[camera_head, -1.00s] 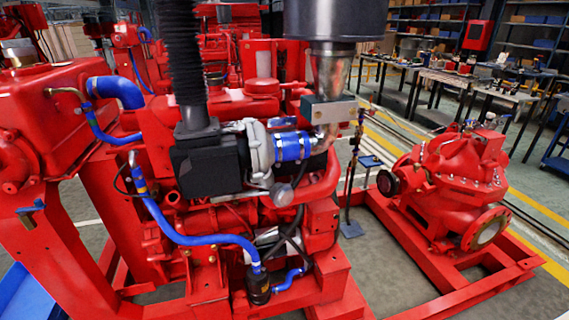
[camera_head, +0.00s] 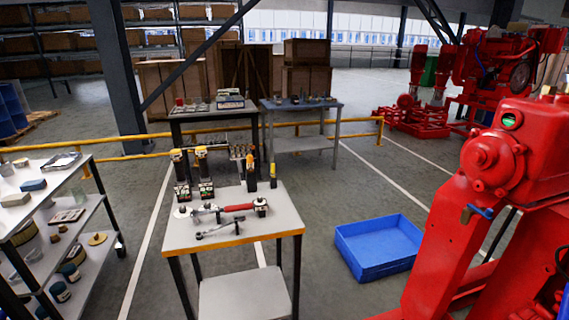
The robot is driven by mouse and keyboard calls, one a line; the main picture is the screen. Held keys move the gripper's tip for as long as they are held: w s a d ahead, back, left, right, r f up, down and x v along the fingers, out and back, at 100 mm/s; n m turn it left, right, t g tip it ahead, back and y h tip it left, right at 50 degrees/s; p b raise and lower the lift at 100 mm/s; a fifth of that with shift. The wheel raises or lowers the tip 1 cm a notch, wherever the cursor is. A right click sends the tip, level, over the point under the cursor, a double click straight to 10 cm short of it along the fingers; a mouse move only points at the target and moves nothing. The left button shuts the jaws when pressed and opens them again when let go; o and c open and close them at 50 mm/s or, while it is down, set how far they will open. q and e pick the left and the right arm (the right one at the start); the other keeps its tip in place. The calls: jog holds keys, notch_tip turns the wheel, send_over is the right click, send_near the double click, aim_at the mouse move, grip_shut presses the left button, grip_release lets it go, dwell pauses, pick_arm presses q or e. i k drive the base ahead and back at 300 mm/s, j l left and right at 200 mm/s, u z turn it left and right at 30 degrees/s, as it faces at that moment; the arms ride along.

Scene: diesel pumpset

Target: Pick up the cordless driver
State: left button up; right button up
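Two upright yellow-and-black tools stand at the back left of a small work table (camera_head: 225,239). They look like cordless drivers, the left one (camera_head: 179,172) and the right one (camera_head: 203,172), but they are small and I cannot be sure which is the task's driver. Slim yellow-and-black items (camera_head: 251,172) stand at the table's back right. Neither of my grippers is in view.
A red-handled tool (camera_head: 238,208) and a wrench-like tool (camera_head: 217,230) lie on the table. A blue tray (camera_head: 378,246) sits on the floor to its right. Red machinery (camera_head: 480,200) stands at right, a loaded shelf (camera_head: 60,215) at left.

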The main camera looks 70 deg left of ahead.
aim_at(176, 155)
jog(key=u, duration=3.15)
jog(key=i+j, duration=0.35)
jog(key=i+u, duration=0.05)
